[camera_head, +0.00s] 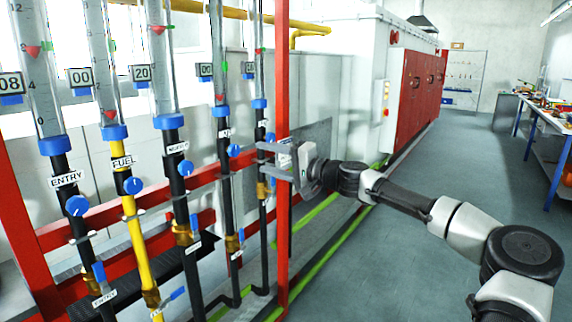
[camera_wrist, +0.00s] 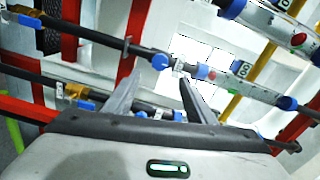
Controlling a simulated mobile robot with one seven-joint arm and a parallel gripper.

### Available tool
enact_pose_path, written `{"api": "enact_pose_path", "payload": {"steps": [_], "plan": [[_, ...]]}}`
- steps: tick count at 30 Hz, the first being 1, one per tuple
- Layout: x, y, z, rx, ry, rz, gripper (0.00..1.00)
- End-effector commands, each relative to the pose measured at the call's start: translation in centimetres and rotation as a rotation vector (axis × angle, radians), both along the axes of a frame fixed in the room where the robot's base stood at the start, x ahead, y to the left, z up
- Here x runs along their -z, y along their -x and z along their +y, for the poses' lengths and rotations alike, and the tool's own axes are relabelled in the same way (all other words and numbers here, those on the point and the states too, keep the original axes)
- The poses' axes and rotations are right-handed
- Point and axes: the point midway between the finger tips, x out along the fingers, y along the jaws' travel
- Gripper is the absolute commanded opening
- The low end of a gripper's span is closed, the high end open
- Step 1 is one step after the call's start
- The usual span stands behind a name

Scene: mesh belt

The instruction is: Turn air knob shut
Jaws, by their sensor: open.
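Several upright flow tubes on dark or yellow pipes stand in a row in the head view, each with a blue knob below a white label. The labels ENTRY (camera_head: 67,179) and FUEL (camera_head: 122,162) are readable; those farther right are too small, so I cannot tell which knob is air. My gripper (camera_head: 260,157) is open and empty at the rightmost pipe, its fingers partly hiding it. The small blue knob there (camera_head: 270,138) shows just above the fingers. In the wrist view my gripper (camera_wrist: 158,83) is open, with a blue knob (camera_wrist: 160,62) on a dark pipe beyond the fingertips.
A red frame post (camera_head: 283,230) stands beside the gripper, and a red rail crosses behind the pipes. Blue-handled valves (camera_head: 99,272) sit low on the pipes. Red-doored cabinets (camera_head: 410,95) stand behind. Open grey floor (camera_head: 400,260) lies to the right, with a workbench (camera_head: 545,118) beyond.

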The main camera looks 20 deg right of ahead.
Motion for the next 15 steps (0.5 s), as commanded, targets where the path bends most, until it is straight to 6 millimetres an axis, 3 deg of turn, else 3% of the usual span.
{"api": "enact_pose_path", "payload": {"steps": [6,15], "plan": [[0.0,3.6,-2.7,0.001,-0.001,0.000,0.50],[0.0,5.4,-3.8,-0.002,-0.001,0.001,0.50]]}}
